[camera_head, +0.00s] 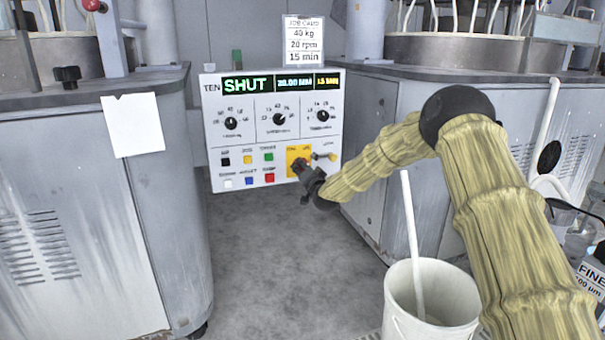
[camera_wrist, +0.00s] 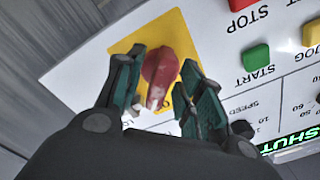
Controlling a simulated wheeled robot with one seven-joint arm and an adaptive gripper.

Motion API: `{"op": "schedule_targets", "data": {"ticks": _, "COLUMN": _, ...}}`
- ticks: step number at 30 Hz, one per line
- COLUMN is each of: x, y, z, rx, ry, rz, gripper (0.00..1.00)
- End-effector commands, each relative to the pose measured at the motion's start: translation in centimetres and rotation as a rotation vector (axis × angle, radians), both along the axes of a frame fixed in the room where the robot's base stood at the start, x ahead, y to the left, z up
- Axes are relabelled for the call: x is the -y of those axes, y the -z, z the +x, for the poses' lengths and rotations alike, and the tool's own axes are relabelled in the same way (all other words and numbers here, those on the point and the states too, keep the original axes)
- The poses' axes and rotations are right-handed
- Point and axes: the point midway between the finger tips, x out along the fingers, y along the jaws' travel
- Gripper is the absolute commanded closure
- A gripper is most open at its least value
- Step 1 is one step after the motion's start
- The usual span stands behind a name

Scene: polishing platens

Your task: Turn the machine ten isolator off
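The machine ten control panel (camera_head: 270,135) stands between two platen machines, its display reading "TEN SHUT". The isolator is a red rotary handle (camera_wrist: 160,72) on a yellow plate (camera_wrist: 140,38) at the panel's lower right. In the head view the yellow plate (camera_head: 292,158) shows, with the handle mostly hidden by my gripper (camera_head: 302,170). In the wrist view my gripper (camera_wrist: 158,100) has its green-padded fingers apart, one on each side of the red handle. I cannot tell whether either finger touches it.
A green START button (camera_wrist: 256,57) and red STOP button (camera_wrist: 238,5) are close to the isolator. A key-like switch (camera_head: 325,156) sits right of the yellow plate. A white bucket (camera_head: 400,318) with a stick stands at the lower right. The floor before the panel is clear.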

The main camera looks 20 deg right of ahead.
Motion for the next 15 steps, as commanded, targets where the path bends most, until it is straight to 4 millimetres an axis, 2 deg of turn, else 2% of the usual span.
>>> {"op": "schedule_targets", "data": {"ticks": 4, "x": -0.03, "y": -0.01, "z": 0.71, "rx": 0.0, "ry": 0.0, "rz": 0.0, "gripper": 0.62}}
{"op": "schedule_targets", "data": {"ticks": 13, "x": 0.01, "y": -0.08, "z": 0.83, "rx": 0.0, "ry": 0.0, "rz": 0.001, "gripper": 0.62}}
{"op": "schedule_targets", "data": {"ticks": 15, "x": 0.03, "y": -0.08, "z": 0.82, "rx": 0.0, "ry": 0.0, "rz": 0.001, "gripper": 0.75}}
